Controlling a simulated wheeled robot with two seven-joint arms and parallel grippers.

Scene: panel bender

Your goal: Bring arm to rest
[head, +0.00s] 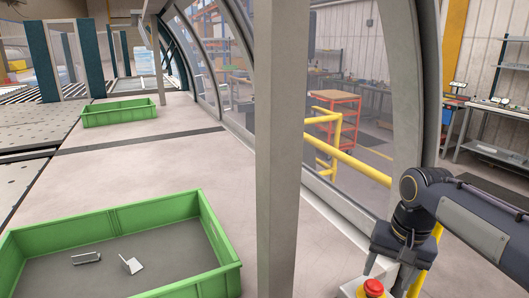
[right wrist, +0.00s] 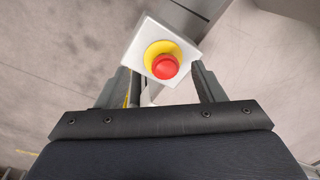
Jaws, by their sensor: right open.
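My right arm (head: 470,215) comes in from the right edge of the head view and bends down at its wrist. My right gripper (head: 394,272) points down and is open, just beside and above a red emergency-stop button (head: 373,288). In the right wrist view the red button (right wrist: 165,66), on its yellow ring and pale box, shows between the two open fingers. I cannot tell whether the fingers touch the box. Nothing is held. My left gripper is in neither view.
A grey post (head: 279,150) stands left of the arm. A green crate (head: 130,222) with two small metal parts is at lower left; another green crate (head: 118,112) is farther back. Yellow railing (head: 345,155) and a red cart (head: 334,122) are behind the glazed frame.

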